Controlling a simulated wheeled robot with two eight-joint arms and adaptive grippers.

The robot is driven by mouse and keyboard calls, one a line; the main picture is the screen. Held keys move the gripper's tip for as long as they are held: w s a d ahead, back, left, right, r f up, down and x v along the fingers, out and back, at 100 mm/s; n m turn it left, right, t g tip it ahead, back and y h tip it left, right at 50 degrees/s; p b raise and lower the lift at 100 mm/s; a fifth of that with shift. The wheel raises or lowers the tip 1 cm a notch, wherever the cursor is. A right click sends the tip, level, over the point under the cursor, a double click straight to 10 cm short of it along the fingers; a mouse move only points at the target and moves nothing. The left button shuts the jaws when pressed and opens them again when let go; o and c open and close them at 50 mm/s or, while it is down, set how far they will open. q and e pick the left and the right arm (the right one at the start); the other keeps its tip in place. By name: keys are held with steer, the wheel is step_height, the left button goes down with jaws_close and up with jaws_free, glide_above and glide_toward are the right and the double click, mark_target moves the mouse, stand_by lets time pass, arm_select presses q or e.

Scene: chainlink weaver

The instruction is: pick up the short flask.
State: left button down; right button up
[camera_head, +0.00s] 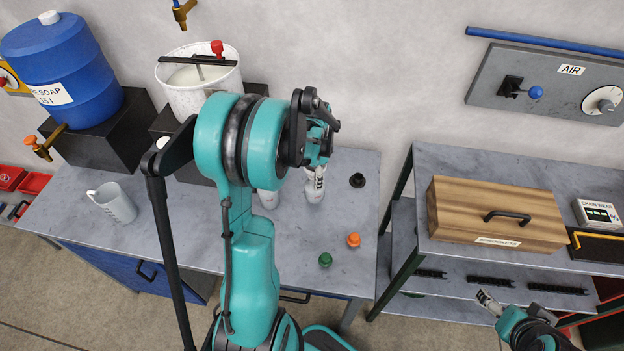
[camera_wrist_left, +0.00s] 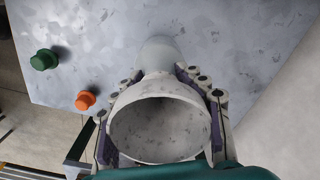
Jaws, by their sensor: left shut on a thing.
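A pale, grey-white flask (camera_head: 315,193) stands upright on the grey bench below my left gripper (camera_head: 319,176). In the left wrist view its round open mouth (camera_wrist_left: 158,128) faces the camera. My left gripper (camera_wrist_left: 160,110) is shut on this flask, a finger on each side of it. A second pale flask (camera_head: 268,199) stands to its left, partly hidden behind my left arm. I cannot tell which of the two is shorter. My right gripper (camera_head: 490,303) is low at the right, away from the flasks; its finger opening is unclear.
A green cap (camera_head: 325,260), an orange cap (camera_head: 353,240) and a black cap (camera_head: 357,180) lie on the bench. A grey jug (camera_head: 114,203), a blue drum (camera_head: 62,65) and a white bucket (camera_head: 200,84) stand left. A wooden box (camera_head: 490,213) sits on the right shelf unit.

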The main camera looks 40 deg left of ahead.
arm_select(q)
steer(key=w+d+r+p, duration=0.1)
steer(key=d+r, duration=0.5)
steer(key=d, duration=0.4)
steer(key=shift+w+d+r+p, duration=0.2)
steer(key=shift+w+d+p, duration=0.15)
